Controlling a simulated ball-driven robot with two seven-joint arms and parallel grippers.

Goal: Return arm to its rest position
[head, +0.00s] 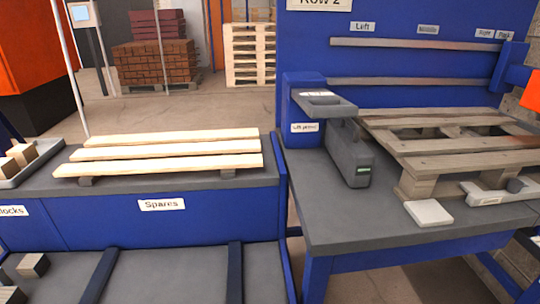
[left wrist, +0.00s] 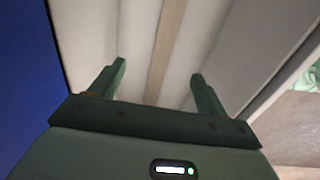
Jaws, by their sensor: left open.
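My left gripper (left wrist: 158,82) shows only in the left wrist view. Its two dark green fingers stand apart with nothing between them. Behind them are pale, blurred panels and a narrow tan strip, with a blue surface at the left; I cannot tell what the panels belong to. Neither gripper shows in the head view, and my right gripper is in no frame.
In the head view, a wooden pallet (head: 465,146) lies on the right bench (head: 335,222), beside a grey boxy tool (head: 348,155) and a pale square block (head: 428,212). Planks (head: 160,152) lie on the left bench. Floor (head: 190,108) behind it is open.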

